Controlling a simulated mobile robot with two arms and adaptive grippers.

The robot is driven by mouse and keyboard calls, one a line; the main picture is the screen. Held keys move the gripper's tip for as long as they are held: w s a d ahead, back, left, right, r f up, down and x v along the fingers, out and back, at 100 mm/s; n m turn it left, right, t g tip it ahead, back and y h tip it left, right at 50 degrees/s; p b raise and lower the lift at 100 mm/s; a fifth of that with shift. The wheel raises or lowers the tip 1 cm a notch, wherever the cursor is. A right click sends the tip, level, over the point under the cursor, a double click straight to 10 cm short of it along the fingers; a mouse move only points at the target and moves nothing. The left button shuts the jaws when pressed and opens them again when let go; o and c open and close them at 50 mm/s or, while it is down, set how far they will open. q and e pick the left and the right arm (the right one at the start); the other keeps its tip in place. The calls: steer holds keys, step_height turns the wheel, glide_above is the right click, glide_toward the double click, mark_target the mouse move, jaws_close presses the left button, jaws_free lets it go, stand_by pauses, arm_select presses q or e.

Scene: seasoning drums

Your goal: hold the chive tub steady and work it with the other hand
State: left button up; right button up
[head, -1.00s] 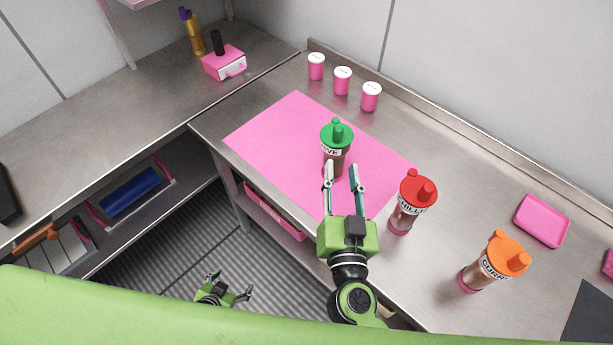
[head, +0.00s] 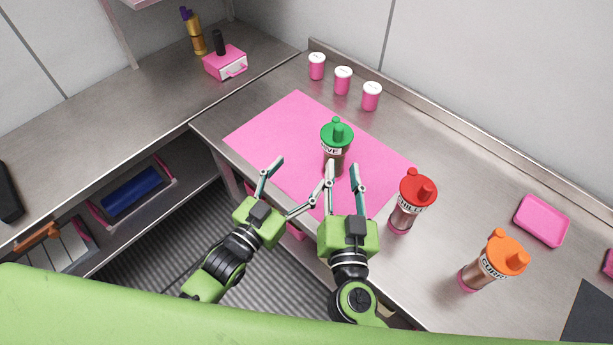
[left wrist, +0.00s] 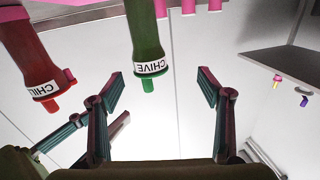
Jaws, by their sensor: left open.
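The chive tub (head: 335,160), brown with a green lid, stands upright on the pink mat (head: 262,135). In the left wrist view the chive tub (left wrist: 147,40) appears upside down beyond my left fingertips. My left gripper (head: 300,180) is open and empty, near the mat's front edge, to the front left of the tub; its fingers also show in the left wrist view (left wrist: 162,85). My right gripper (head: 342,168) is open, its fingertips at the tub's lower part; contact cannot be told. My left gripper's right finger overlaps my right gripper's left finger in the head view.
A red-lidded chilli tub (head: 408,212) stands just right of my right gripper. An orange-lidded curry tub (head: 480,272) stands further right. Several small things line the back, including a white-lidded pink jar (head: 343,82). A pink tray (head: 541,220) lies at right. The mat's left part is clear.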

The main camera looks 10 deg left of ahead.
mark_target(337, 140)
arm_select(q)
steer(key=shift+h, duration=0.3)
steer(key=x, duration=0.4)
steer(key=d+x, duration=0.1)
steer(key=x, duration=0.4)
steer(key=s+d+x, duration=0.1)
steer(key=x, duration=0.4)
steer(key=shift+w+r, duration=0.1)
steer(key=shift+r, duration=0.25)
